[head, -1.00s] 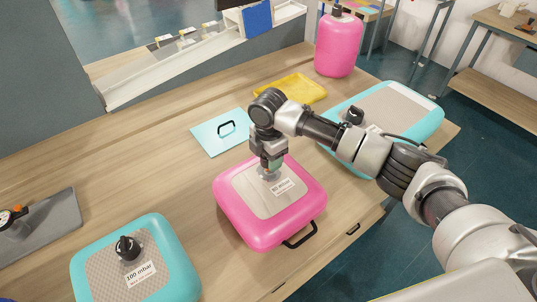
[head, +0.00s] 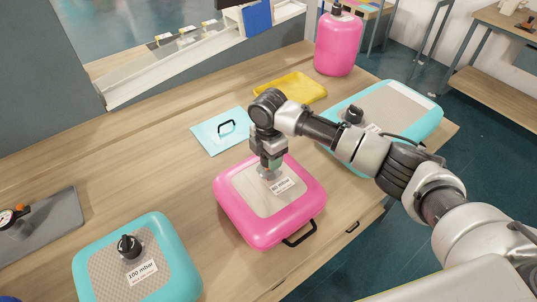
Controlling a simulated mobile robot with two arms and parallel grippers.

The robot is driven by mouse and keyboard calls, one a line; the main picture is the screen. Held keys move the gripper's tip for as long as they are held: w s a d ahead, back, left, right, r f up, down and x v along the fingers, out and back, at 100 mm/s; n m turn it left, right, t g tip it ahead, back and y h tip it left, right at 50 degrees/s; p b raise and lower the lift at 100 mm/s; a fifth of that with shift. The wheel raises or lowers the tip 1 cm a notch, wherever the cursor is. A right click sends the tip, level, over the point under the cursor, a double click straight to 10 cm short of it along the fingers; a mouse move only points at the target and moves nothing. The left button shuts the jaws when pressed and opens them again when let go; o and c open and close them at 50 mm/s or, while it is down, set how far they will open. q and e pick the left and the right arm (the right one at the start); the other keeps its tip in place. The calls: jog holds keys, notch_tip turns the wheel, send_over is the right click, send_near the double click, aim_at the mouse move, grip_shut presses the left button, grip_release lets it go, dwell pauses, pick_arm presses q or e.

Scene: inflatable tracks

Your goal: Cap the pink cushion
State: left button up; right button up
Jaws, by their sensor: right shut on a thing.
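The pink cushion (head: 246,225) lies flat on the wooden table in the middle of the head view. It has a beige top panel, a white label (head: 282,186) and a black handle at its front edge. My right gripper (head: 269,168) points down over the upper part of the panel. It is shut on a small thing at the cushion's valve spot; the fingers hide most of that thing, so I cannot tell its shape. My left gripper is not in view.
A turquoise cushion (head: 178,254) with a black cap (head: 128,246) lies at front left. Another turquoise cushion (head: 425,122) lies at right, under my arm. A light blue panel (head: 207,139), yellow tray (head: 303,87) and pink canister (head: 339,45) stand behind. A grey plate (head: 55,226) lies far left.

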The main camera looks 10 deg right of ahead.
jog(key=shift+r, duration=0.1)
dwell(0.3)
jog(key=shift+p, duration=0.4)
jog(key=shift+p, duration=0.4)
jog(key=shift+f+b, duration=1)
jog(key=shift+f, duration=1.15)
jog(key=n, duration=0.2)
jog(key=shift+n, duration=1.7)
